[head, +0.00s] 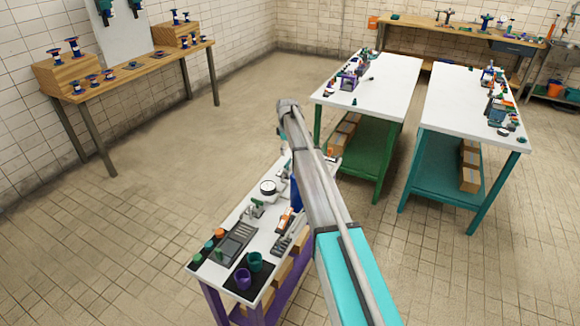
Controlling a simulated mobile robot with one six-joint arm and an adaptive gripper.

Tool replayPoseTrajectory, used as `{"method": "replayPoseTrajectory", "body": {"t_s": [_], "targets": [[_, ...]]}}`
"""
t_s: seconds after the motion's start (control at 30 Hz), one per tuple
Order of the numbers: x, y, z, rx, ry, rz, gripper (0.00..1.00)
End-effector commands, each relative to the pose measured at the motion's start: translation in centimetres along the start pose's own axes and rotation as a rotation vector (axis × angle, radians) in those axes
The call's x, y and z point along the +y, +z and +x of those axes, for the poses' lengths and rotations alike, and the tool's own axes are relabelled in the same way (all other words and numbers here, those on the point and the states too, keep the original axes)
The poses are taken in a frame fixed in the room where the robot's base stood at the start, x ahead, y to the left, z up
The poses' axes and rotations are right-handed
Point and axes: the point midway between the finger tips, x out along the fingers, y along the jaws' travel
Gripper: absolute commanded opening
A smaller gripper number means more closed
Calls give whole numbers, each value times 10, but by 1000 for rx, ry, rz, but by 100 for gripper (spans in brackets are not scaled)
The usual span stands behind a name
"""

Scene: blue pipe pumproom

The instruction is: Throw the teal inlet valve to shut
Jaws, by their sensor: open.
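A small white-topped bench with purple legs (207,296) stands close below my arm. On it a small fitting with a green-teal top (257,209) stands beside a round white gauge (268,187). I cannot tell whether this fitting is the teal inlet valve, or how its handle is set. My arm crosses over the right side of the bench and hides part of its top. My gripper cannot be made out; the arm's far end is hidden or too small to tell.
The near bench also holds a teal cup (255,261), a purple cup (243,279) and a grey keypad-like panel (236,242). Two white-topped tables, one green-legged (395,75) and one teal-legged (458,100), stand behind. A wooden bench (140,66) is at left. Tiled floor between is clear.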

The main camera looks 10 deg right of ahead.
Motion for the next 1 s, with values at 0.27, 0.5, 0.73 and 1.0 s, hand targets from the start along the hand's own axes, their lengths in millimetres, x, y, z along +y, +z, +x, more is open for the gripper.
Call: {"method": "replayPoseTrajectory", "body": {"t_s": [0.27, 0.5, 0.73, 1.0], "targets": [[0, 0, 26, 0, 0, 0, 100], [0, 0, 44, 0, 0, 0, 100], [0, 0, 59, 0, 0, 0, 100], [0, 0, 67, 0, 0, -1, 100]]}}
